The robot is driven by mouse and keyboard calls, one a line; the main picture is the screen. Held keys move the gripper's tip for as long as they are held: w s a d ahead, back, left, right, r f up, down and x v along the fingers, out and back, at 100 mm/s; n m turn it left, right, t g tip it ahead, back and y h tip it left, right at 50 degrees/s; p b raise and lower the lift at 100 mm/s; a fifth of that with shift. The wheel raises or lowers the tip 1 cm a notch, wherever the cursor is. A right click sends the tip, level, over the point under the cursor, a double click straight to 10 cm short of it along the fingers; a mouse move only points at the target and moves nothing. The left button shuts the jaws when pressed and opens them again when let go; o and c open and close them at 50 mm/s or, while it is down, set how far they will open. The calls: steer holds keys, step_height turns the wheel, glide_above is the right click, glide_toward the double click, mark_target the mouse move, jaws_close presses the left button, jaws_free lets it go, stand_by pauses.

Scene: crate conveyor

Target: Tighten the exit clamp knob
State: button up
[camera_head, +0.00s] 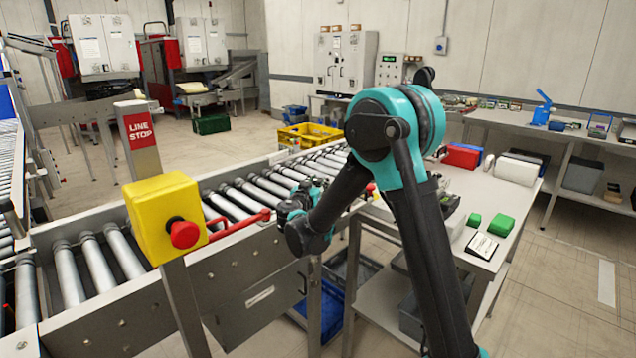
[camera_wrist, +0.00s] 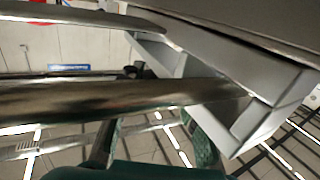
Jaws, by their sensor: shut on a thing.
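My gripper (camera_head: 300,203) is at the near side rail of the roller conveyor (camera_head: 262,297), beyond the end of the red bar. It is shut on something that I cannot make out. The exit clamp knob cannot be picked out in either view, and the gripper and arm cover the rail there. In the wrist view a metal roller or bar (camera_wrist: 60,100) crosses in front of the fingers and hides their tips. A pale grey angled bracket (camera_wrist: 262,95) is close on the right.
A yellow box with a red stop button (camera_head: 184,234) stands on a post at the near left, with a red bar (camera_head: 240,226) beside it. A work table (camera_head: 505,225) with green blocks is right of my arm. A yellow crate (camera_head: 310,134) is behind the conveyor.

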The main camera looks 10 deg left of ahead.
steer(key=o, duration=1.2)
steer(key=v, duration=1.2)
